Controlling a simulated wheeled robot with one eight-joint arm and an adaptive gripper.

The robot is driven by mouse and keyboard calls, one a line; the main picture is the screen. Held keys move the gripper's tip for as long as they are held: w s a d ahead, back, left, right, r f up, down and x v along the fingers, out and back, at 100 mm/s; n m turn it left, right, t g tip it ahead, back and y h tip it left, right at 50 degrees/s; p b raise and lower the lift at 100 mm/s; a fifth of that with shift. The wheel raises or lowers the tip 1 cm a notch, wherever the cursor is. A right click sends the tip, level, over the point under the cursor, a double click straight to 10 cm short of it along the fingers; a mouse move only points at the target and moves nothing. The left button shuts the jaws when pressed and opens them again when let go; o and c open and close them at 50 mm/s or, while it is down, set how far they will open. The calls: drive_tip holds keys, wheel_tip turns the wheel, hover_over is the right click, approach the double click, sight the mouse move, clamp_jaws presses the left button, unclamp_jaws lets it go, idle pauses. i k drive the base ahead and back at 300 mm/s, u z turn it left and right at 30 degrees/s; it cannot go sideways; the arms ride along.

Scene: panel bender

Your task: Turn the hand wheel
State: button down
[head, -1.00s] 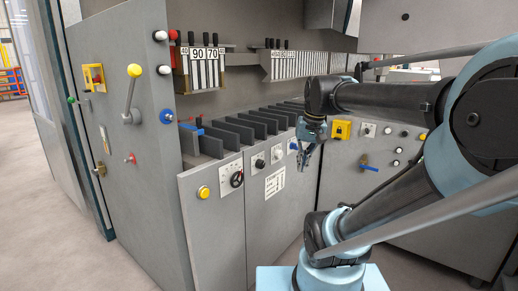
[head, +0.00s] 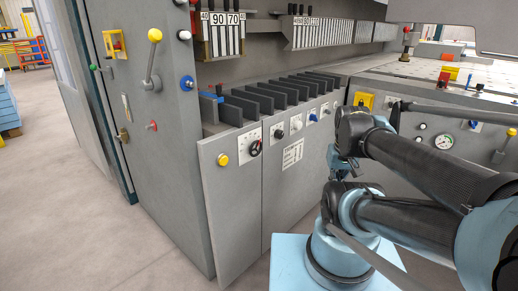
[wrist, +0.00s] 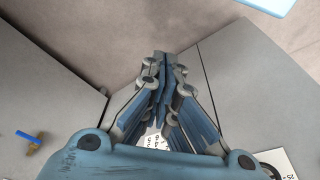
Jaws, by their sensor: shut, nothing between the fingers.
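The hand wheel (head: 255,148) is a small black wheel on a white plate, on the front of the grey panel bender in the head view.
A yellow button (head: 223,160) and white-plated knobs (head: 279,132) flank the wheel. A lever with a yellow ball (head: 155,36) stands out at the left. A blue-handled valve (wrist: 29,137) shows in the wrist view. The floor (head: 80,200) at left is clear.

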sight(251, 147)
drive_tip(key=z, duration=1.3)
drive_tip(key=k, duration=1.65)
drive_tip(key=u, duration=1.25)
